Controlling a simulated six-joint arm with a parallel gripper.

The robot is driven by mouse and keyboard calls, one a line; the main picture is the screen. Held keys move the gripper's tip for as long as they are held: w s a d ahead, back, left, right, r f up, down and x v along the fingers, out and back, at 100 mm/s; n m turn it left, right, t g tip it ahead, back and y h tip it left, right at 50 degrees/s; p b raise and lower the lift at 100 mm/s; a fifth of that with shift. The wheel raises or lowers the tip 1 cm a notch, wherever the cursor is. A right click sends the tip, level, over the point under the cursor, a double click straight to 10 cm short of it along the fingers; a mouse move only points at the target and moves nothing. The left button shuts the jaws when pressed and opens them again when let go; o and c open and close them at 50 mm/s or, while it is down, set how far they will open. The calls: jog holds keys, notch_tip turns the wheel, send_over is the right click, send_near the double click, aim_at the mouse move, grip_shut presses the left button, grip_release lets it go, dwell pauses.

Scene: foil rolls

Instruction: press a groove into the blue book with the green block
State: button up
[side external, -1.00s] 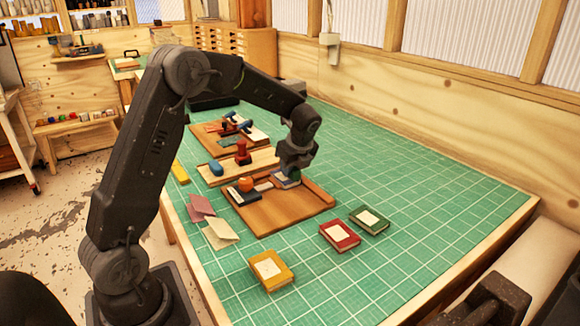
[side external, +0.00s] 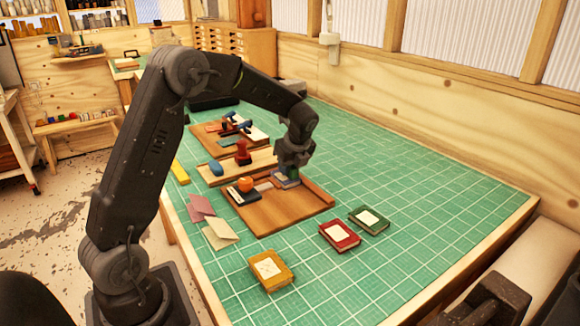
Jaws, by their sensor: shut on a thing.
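The blue book (side external: 283,184) lies at the back right of a wooden board (side external: 275,212) on the table, largely hidden by my gripper. My gripper (side external: 293,168) points down over the book and is shut on the green block (side external: 294,174), of which only a small part shows between the fingers. The block is at or very near the book's top face; I cannot tell whether they touch. Any groove in the cover is too small or hidden to see.
An orange knob (side external: 246,184) and a dark flat piece stand left on the board. Behind are a red stamp (side external: 243,155) and a blue object (side external: 216,167). Yellow (side external: 271,270), red (side external: 340,236) and green (side external: 369,220) books lie in front. The green mat is clear at right.

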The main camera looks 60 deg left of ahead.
jog(key=shift+a+f, duration=0.1)
jog(key=shift+a, duration=0.95)
jog(key=shift+d, duration=1.7)
dwell(0.8)
jog(key=shift+a, duration=1.7)
dwell(0.4)
jog(key=shift+r, duration=3.6)
